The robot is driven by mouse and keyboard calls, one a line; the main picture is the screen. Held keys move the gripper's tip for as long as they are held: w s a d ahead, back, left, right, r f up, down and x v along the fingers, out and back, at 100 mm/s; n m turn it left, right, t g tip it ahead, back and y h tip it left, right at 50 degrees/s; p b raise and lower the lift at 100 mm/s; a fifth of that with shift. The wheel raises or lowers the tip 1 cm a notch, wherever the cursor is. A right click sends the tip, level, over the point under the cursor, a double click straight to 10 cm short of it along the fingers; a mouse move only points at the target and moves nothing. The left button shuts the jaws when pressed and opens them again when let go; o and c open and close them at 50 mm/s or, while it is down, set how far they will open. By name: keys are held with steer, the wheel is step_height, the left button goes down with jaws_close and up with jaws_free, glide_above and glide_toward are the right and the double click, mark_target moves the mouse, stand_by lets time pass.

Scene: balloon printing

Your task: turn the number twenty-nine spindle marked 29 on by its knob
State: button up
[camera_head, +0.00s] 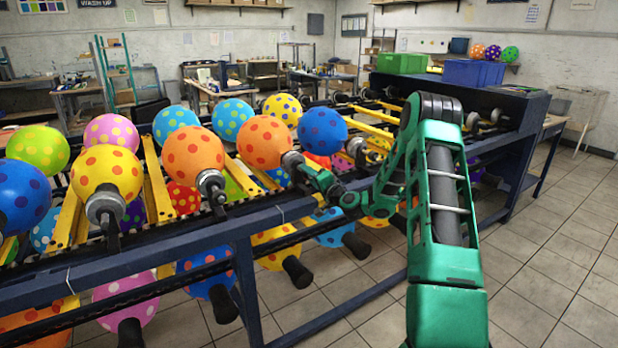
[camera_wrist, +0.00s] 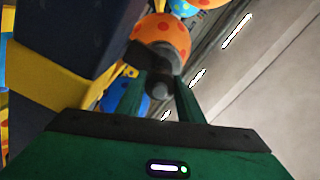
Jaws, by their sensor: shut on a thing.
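My gripper (camera_head: 304,172) reaches the rack from the right and is shut on the grey knob (camera_head: 291,160) of a spindle. That spindle carries an orange balloon with red dots (camera_head: 264,141). In the wrist view the dark grey knob (camera_wrist: 159,88) sits between my two green fingers, with the orange balloon (camera_wrist: 165,34) beyond it. No number 29 is legible on the spindle, so I cannot confirm its marking. The fingers partly hide the knob.
Neighbouring spindles hold an orange-red balloon (camera_head: 193,154) and a yellow one (camera_head: 106,171) to the left, and a blue one (camera_head: 322,131) to the right. Yellow bars (camera_head: 156,190) cross the rack. More balloons hang below. The tiled floor (camera_head: 550,260) at right is clear.

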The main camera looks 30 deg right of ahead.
steer(key=shift+s+d+f+m, duration=0.1)
steer(key=shift+f+m, duration=0.05)
steer(key=shift+m, duration=0.45)
steer(key=shift+s+d+f+m, duration=0.1)
steer(key=shift+m, duration=0.5)
steer(key=o, duration=1.1)
steer(key=shift+w+r, duration=0.1)
steer(key=shift+a, duration=0.1)
steer(key=s, duration=1)
steer(key=shift+s+d, duration=0.25)
steer(key=shift+s, duration=0.1)
